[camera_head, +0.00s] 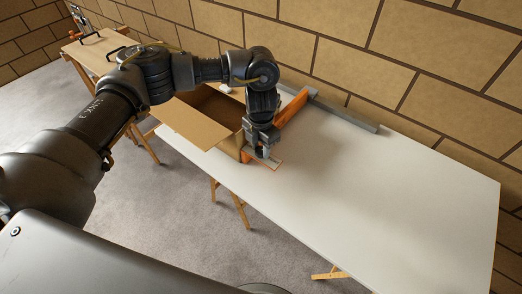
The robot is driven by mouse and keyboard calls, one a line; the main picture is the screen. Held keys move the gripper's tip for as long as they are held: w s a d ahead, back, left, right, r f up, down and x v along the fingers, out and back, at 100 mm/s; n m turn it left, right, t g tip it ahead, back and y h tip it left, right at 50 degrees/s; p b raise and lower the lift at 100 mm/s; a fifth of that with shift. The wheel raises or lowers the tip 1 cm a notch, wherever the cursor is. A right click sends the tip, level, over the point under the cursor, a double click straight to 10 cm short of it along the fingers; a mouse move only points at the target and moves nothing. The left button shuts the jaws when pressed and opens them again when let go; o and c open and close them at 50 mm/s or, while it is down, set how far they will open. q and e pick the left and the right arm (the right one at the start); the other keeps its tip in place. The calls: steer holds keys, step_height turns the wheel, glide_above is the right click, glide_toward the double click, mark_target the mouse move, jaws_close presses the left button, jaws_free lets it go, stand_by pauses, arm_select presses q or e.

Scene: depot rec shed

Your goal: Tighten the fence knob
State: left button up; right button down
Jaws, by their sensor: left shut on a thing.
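The orange fence (292,108) stands on the white table, running from the grey rail at the back toward the near left edge. A flat grey-and-orange plate (272,163) lies at its near end. My left gripper (262,154) points down over this near end, its fingers shut low above the plate. It is shut on what appears to be the fence knob, which the fingers hide almost wholly. I cannot tell how far the knob is turned. My right gripper is not in view.
An open cardboard box (212,108) stands close to the left of the gripper, one flap spread out. A long grey rail (345,114) lies along the table's back. The white table (390,190) is bare to the right. A brick wall (350,60) rises behind.

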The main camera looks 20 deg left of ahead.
mark_target(261, 150)
arm_select(q)
steer(key=shift+m+b, duration=0.5)
steer(key=shift+m, duration=0.3)
steer(key=o, duration=1)
step_height(261, 150, up, 11)
steer(key=shift+b, duration=0.45)
steer(key=shift+d+f, duration=0.1)
steer(key=shift+f, duration=0.05)
